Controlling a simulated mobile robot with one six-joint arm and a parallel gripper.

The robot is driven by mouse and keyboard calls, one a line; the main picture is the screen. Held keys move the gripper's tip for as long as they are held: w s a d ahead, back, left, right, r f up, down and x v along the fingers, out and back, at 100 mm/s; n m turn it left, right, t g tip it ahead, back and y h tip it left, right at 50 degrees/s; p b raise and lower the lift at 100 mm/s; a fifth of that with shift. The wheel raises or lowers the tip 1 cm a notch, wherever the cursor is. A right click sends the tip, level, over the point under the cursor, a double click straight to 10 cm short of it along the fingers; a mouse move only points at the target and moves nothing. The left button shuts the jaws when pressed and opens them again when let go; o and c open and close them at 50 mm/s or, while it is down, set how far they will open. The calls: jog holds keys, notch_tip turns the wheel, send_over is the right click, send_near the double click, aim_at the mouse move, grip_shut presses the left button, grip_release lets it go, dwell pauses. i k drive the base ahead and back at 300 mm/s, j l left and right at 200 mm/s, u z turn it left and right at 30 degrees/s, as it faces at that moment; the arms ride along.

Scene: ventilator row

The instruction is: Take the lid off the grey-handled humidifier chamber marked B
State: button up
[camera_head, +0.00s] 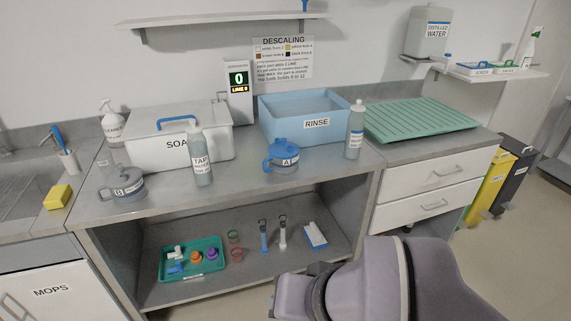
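The grey humidifier chamber marked B (129,189) stands on the left part of the steel counter, in front of the soak box. It is a low round vessel with a grey handle (103,191) on its left side. A grey lid (122,172) with a raised knob sits on top of it. A similar blue chamber marked A (284,158) stands further right on the counter. Part of my arm shows at the bottom right, well away from chamber B. Its fingertips cannot be made out, so my gripper is not visible.
A TAP bottle (201,160) stands right of chamber B, and the white SOAK box (150,148) is behind. The blue RINSE basin (275,125), a grey bottle (355,135) and a green drainer (420,118) are further right. A sponge (57,197) lies left.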

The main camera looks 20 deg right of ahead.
aim_at(123, 177)
jog(key=i+z, duration=0.25)
jog(key=i, duration=0.25)
jog(key=i+j+z, duration=0.25)
jog(key=i, duration=0.2)
jog(key=i+j+z, duration=0.1)
jog(key=i+z, duration=0.15)
jog(key=i, duration=0.25)
